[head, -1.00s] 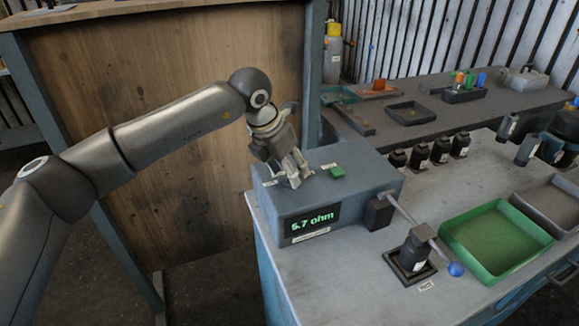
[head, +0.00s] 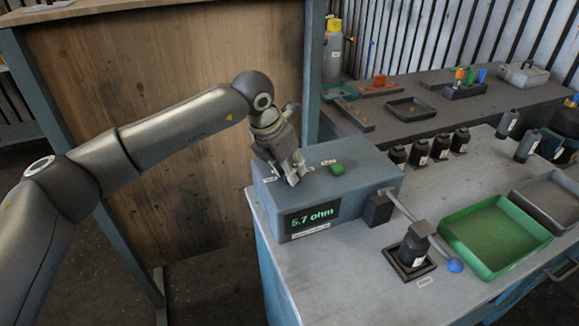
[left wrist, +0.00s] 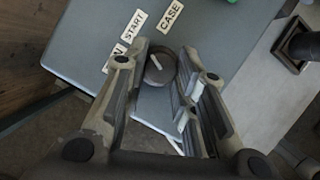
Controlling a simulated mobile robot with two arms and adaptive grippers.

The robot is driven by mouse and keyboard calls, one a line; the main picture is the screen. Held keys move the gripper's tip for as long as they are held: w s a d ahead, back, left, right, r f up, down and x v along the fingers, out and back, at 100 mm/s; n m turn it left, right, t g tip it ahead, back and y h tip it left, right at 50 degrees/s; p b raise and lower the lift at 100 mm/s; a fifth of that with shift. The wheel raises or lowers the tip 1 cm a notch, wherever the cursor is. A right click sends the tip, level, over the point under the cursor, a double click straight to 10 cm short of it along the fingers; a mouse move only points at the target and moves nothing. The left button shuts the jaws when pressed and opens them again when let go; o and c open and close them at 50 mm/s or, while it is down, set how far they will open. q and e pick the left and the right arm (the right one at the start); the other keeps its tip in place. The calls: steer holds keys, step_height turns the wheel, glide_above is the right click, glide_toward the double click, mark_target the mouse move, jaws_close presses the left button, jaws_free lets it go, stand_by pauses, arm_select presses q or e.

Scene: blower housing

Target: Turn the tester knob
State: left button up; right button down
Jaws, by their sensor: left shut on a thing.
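The tester (head: 350,185) is a blue-grey box on the bench, and its display (head: 311,218) reads 5.7 ohm. A green button (head: 337,169) sits on its top. My left gripper (head: 295,175) points down at the left part of the tester's top and hides the knob in the head view. In the left wrist view, the round dark knob (left wrist: 158,69) with a pale pointer mark lies between the fingers of my left gripper (left wrist: 163,56), which is shut on it. My right gripper is not in view.
A lever with a blue ball end (head: 454,265) extends from the tester over a dark part in a black holder (head: 410,262). A green tray (head: 495,236) and a grey tray (head: 550,204) stand to the right. Several dark bottles (head: 440,148) line the back. A wooden panel (head: 170,110) stands at left.

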arm_select(q)
steer(key=shift+m, duration=0.3)
steer(key=shift+w+m+h+b, duration=0.1)
steer(key=shift+m+h+b, duration=0.2)
steer(key=shift+m+b, duration=0.25)
steer(key=shift+a+m+g, duration=0.1)
steer(key=shift+m+g, duration=0.4)
steer(key=shift+m, duration=0.35)
steer(key=shift+w+r+m+g+h, duration=0.15)
steer(key=shift+m+g+h, duration=0.2)
steer(key=shift+m, duration=0.85)
steer(key=shift+w+m+g, duration=0.1)
steer(key=shift+m+g, duration=0.55)
steer(key=shift+m, duration=0.75)
steer(key=o, duration=1.1)
steer(key=shift+c, duration=0.2)
steer(key=shift+a, duration=0.1)
